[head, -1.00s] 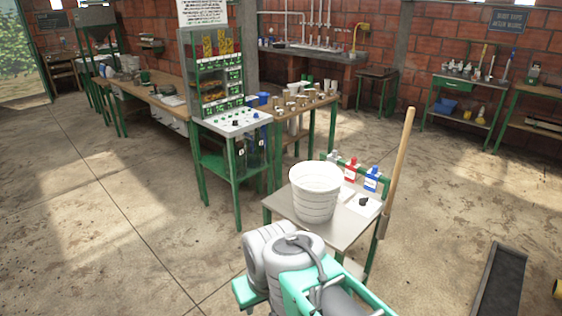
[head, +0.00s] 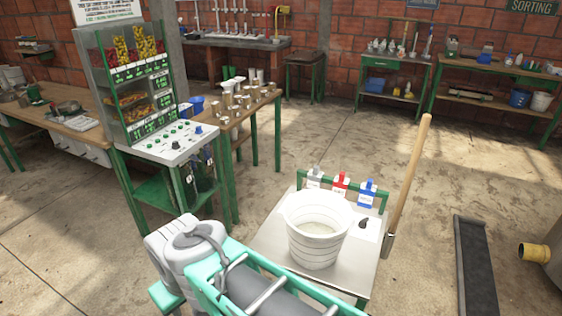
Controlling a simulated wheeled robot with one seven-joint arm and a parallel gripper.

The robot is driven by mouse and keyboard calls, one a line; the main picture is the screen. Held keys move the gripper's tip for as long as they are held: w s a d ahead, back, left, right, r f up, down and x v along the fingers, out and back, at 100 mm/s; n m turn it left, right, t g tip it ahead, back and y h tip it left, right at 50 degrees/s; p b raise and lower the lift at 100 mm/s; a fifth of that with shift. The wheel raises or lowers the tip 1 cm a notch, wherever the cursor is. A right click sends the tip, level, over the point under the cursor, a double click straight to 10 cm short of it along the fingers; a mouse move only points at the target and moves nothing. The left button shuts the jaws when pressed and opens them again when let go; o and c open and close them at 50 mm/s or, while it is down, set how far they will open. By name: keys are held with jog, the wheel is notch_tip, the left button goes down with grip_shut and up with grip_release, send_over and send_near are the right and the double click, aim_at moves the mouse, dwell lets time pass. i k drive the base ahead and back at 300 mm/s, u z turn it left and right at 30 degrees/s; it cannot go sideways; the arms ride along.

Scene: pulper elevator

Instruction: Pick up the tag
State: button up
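Three small tag-like pieces stand in a row along the green back rail of a small metal table (head: 268,246): a grey-white one (head: 314,177), a red one (head: 340,184) and a blue one (head: 367,193). Each has a white lower part. I cannot tell which is the tag meant, or whether any of them is. A white ribbed bucket (head: 316,250) stands in front of them, holding something pale. A white sheet with a small black object (head: 363,223) lies right of the bucket. My gripper is not in view.
A wooden-handled tool (head: 408,185) leans at the table's right side. A grey rounded body with a teal frame crosses the bottom foreground. A control stand (head: 170,143) and a bench with cups (head: 232,115) are at left. A dark belt (head: 476,265) lies at right.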

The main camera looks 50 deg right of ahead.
aim_at(314, 178)
jog(key=i, duration=2.95)
jog(key=z, duration=3.9)
jog(key=i, duration=0.5)
